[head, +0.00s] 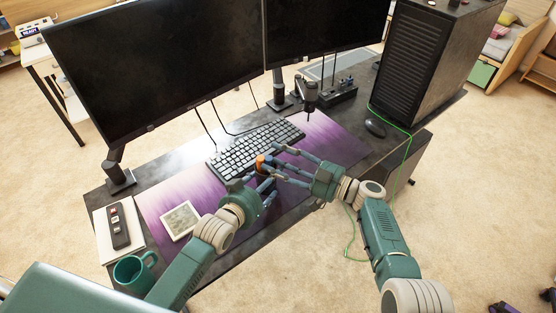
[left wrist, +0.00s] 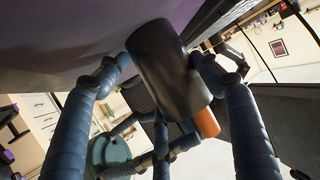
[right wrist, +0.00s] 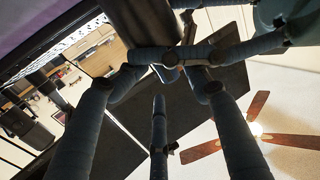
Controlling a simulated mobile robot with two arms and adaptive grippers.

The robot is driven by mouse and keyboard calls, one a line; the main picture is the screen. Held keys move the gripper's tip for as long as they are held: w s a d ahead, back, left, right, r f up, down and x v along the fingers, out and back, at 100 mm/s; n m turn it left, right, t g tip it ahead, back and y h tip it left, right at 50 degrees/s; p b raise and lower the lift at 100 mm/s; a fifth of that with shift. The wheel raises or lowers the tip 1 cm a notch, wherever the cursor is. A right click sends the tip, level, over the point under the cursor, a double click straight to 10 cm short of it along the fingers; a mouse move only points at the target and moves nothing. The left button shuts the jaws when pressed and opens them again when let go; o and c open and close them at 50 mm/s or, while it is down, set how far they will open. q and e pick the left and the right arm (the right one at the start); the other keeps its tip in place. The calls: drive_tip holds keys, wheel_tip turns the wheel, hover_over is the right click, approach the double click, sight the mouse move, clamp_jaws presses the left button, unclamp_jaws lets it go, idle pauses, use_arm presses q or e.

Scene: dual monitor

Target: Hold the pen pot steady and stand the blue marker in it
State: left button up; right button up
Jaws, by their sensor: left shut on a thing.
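The pen pot, a dark cylinder, fills the middle of the left wrist view (left wrist: 168,68) and shows at the top of the right wrist view (right wrist: 143,20). My left gripper (head: 262,180) is shut on it, with blue-grey fingers on both sides. An orange cylindrical piece (left wrist: 205,122) shows past the pot's end, and an orange spot also shows between the hands in the head view (head: 262,162). My right gripper (head: 278,160) faces the pot from the right, its fingers spread, with no object visible between them. I cannot make out the blue marker.
A keyboard (head: 255,148) lies just behind the hands on a purple desk mat (head: 160,205). Two monitors (head: 155,65) stand behind. A teal mug (head: 133,271), white coaster (head: 180,220) and dark remote-like device (head: 119,226) are at left. A mouse (head: 375,128) and PC tower (head: 425,60) are at right.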

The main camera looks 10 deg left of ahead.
use_arm(q)
drive_tip(key=shift+f, duration=0.1)
use_arm(e)
drive_tip(key=shift+s+f, duration=0.1)
drive_tip(key=shift+f, duration=0.05)
drive_tip(key=v, duration=0.8)
idle(0.6)
use_arm(q)
drive_tip(key=o, duration=1.2)
drive_tip(key=shift+o, duration=0.2)
